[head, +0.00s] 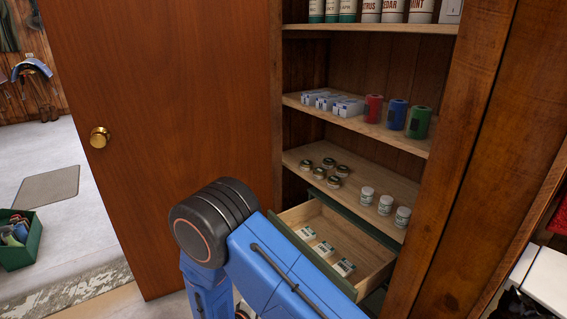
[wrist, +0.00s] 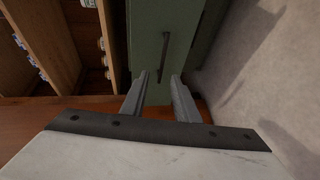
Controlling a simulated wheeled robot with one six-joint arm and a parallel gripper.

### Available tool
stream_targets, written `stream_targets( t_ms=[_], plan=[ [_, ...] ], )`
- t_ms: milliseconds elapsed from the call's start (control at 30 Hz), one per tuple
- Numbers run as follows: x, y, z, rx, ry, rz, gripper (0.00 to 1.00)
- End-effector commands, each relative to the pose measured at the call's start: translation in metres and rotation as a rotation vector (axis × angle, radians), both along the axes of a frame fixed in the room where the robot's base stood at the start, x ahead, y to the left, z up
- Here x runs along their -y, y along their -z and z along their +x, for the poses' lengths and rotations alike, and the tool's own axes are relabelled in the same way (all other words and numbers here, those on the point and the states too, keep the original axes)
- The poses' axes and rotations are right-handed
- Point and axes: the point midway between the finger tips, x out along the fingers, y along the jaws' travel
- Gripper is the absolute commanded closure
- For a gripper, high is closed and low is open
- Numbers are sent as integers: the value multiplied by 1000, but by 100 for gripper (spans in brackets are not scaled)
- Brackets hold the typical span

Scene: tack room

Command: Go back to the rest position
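My gripper (wrist: 160,78) shows in the wrist view with its two grey fingers apart and nothing held between them. A green drawer front (wrist: 145,45) with a dark bar handle (wrist: 165,55) lies just beyond the fingertips. The handle's near end shows in the gap between the fingers, and neither finger seems to touch it. In the head view my blue arm (head: 265,265) is bent in front of the cabinet, and my gripper is out of sight there. A wooden drawer (head: 374,268) stands pulled out, with three small white-labelled boxes (head: 323,249) inside.
Above the drawer, a shelf (head: 370,184) holds small jars and white bottles. A higher shelf (head: 350,121) holds white packets and red, blue and green rolls. A brown door (head: 180,110) stands at left. A green crate (head: 30,245) sits on the open floor far left.

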Motion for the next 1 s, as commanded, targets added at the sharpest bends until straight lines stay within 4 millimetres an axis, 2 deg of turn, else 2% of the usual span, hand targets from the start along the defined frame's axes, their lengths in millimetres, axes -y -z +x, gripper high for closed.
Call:
stream_targets(
  t_ms=[233, 467, 733, 1000],
  plan=[
    [56, -60, 13, -51, 172, 27, 72],
    [115, -113, 12, -127, 341, 73, 72],
    [181, -167, -3, -224, 510, 160, 72],
    [239, -211, -32, -324, 643, 279, 72]
  ],
)
